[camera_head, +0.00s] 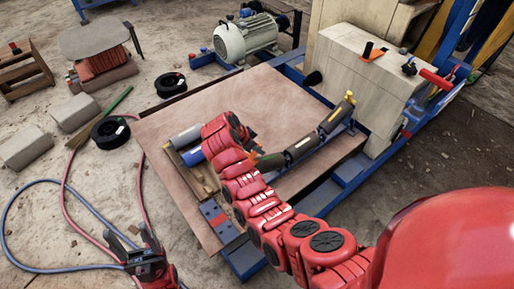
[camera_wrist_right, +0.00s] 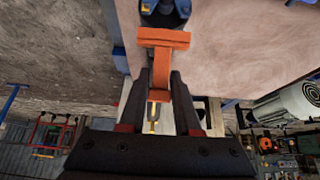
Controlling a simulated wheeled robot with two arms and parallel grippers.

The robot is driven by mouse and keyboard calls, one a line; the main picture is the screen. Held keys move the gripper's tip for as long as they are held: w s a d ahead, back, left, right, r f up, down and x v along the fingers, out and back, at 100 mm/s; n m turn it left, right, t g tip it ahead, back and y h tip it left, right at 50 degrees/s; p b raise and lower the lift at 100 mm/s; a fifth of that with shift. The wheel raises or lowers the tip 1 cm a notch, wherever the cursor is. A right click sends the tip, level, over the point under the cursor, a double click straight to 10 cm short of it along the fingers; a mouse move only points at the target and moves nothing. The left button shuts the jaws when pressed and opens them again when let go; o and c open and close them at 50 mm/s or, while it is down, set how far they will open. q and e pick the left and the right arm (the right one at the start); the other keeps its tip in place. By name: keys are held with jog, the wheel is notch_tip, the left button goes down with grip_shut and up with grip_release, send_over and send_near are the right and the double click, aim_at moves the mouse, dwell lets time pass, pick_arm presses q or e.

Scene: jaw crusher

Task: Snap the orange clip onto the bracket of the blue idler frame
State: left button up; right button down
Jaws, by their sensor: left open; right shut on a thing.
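The orange clip (camera_wrist_right: 163,58) is T-shaped at its far end and sits between the black fingers of my right gripper (camera_wrist_right: 166,92), which is shut on it. In the head view my right gripper (camera_head: 249,143) is above the brown sheet, just left of the idler; the clip is hard to make out there. The blue idler frame (camera_head: 345,133) carries grey rollers (camera_head: 300,149) with its right end tilted up. A dark blue round part (camera_wrist_right: 165,12) shows beyond the clip in the wrist view; I cannot tell if they touch. My left gripper (camera_head: 140,252) is open and empty at the lower left.
A grey tube (camera_head: 186,137) and wooden strips lie on the brown sheet (camera_head: 230,98) beside my right arm. A pale machine block (camera_head: 350,80) stands behind the idler. Black reels (camera_head: 110,132), hoses and a motor (camera_head: 246,38) are around the sheet.

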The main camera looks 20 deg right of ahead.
aim_at(253, 154)
jog(key=shift+s+a+f+b, duration=0.15)
jog(key=shift+a+f+b, duration=0.25)
jog(key=shift+f+b, duration=0.35)
jog(key=shift+s+a+f+b, duration=0.1)
jog(key=shift+a+f+b, duration=0.25)
jog(key=shift+f+b, duration=0.35)
jog(key=c, duration=0.5)
grip_release()
jog(key=shift+c, duration=0.2)
jog(key=shift+r, duration=0.1)
jog(key=v, duration=0.6)
jog(key=shift+w+r+p, duration=0.1)
jog(key=shift+p, duration=0.25)
jog(key=p+v, duration=0.6)
jog(key=v, duration=0.5)
jog(key=shift+p, duration=0.4)
